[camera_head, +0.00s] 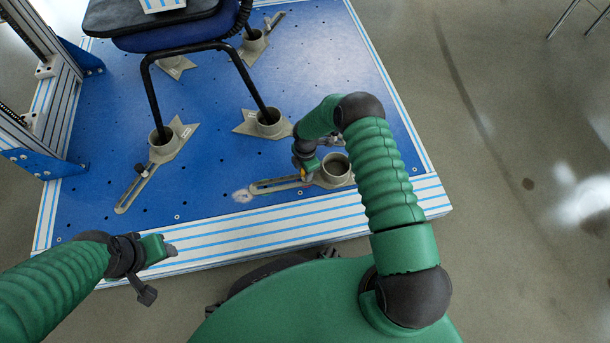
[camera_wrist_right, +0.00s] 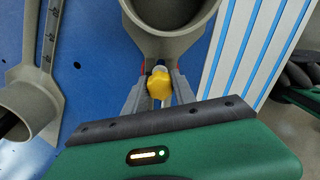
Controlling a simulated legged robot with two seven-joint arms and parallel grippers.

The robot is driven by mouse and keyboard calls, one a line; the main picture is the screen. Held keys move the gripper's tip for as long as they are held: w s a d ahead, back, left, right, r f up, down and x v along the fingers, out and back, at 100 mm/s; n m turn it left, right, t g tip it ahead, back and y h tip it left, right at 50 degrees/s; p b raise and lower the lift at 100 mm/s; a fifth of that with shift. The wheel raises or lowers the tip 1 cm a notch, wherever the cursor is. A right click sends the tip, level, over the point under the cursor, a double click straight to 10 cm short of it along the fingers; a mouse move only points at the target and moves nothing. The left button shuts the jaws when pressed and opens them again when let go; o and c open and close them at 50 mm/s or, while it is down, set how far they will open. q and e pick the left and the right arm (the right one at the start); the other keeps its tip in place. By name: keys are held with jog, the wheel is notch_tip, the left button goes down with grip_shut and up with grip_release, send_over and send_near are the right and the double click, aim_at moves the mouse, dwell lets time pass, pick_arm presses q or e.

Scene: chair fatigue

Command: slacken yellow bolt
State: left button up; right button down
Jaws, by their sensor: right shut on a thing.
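The yellow bolt (camera_wrist_right: 160,84) shows in the right wrist view at the neck of a grey clamp bracket (camera_wrist_right: 172,42). In the head view only a bit of the bolt (camera_head: 304,174) shows beside my right gripper (camera_head: 307,172). My right gripper (camera_wrist_right: 159,92) is shut on the bolt, with one grey finger on each side of its head. The bracket (camera_head: 275,186) lies on the blue platform and has a round, empty cup and a slotted arm. My left gripper (camera_head: 165,250) hangs near the platform's front edge, away from the bolt; its jaw opening is unclear.
A chair (camera_head: 180,35) stands on the blue platform (camera_head: 210,185), its legs in several grey cups. Another bracket with a dark knob (camera_head: 141,170) lies at left. A metal frame (camera_head: 50,110) rises at the left edge.

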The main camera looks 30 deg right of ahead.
jog(key=shift+n, duration=0.3)
jog(key=n, duration=0.4)
jog(key=c, duration=1)
grip_release()
jog(key=shift+c, duration=0.2)
jog(key=m, duration=0.2)
jog(key=shift+m, duration=1.1)
